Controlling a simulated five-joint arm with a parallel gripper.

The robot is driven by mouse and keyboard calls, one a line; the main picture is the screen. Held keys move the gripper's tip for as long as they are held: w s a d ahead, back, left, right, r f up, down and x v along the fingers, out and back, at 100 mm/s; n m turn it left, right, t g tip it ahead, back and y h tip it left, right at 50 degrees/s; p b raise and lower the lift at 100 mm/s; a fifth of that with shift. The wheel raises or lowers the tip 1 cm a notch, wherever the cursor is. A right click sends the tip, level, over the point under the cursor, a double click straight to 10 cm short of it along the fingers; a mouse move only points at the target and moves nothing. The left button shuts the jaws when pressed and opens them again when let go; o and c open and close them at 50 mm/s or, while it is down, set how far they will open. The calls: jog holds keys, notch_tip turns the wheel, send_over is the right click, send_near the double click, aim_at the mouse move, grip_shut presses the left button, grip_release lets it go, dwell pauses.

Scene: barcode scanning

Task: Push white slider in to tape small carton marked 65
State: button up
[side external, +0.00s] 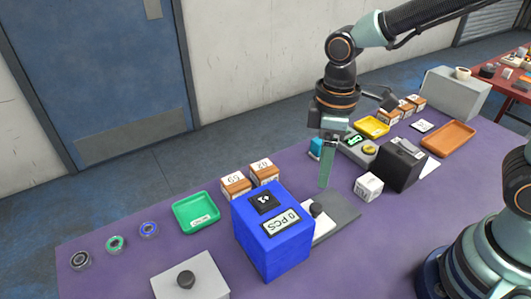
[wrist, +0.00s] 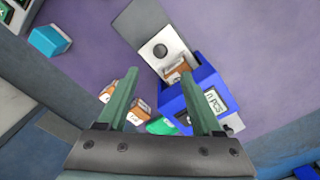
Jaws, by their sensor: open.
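The white slider (wrist: 152,38) with a dark round knob (wrist: 160,51) lies on a grey plate, pulled out from the blue box (wrist: 208,92). In the side view its knob (side external: 317,209) shows behind the blue box (side external: 272,232). A small brown-and-white carton (wrist: 176,72) sits between the slider and the box's opening; its mark is unreadable. My gripper (side external: 325,186) is open and empty, pointing down above the grey plate near the knob. In the wrist view my gripper (wrist: 158,77) has its fingers apart, with the carton showing beyond them.
Two marked cartons (side external: 235,184) (side external: 264,172) stand behind the blue box, beside a green tray (side external: 196,211). A white cube (side external: 368,186) and a black box (side external: 402,164) stand right of my gripper. A grey block with a knob (side external: 190,279) is front left.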

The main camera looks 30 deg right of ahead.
aim_at(316, 206)
jog(key=shift+r, duration=0.4)
notch_tip(316, 206, down, 12)
jog(key=n, duration=0.4)
jog(key=shift+f+n, duration=0.1)
jog(key=shift+n, duration=0.2)
dwell(0.5)
grip_shut()
dwell(1.2)
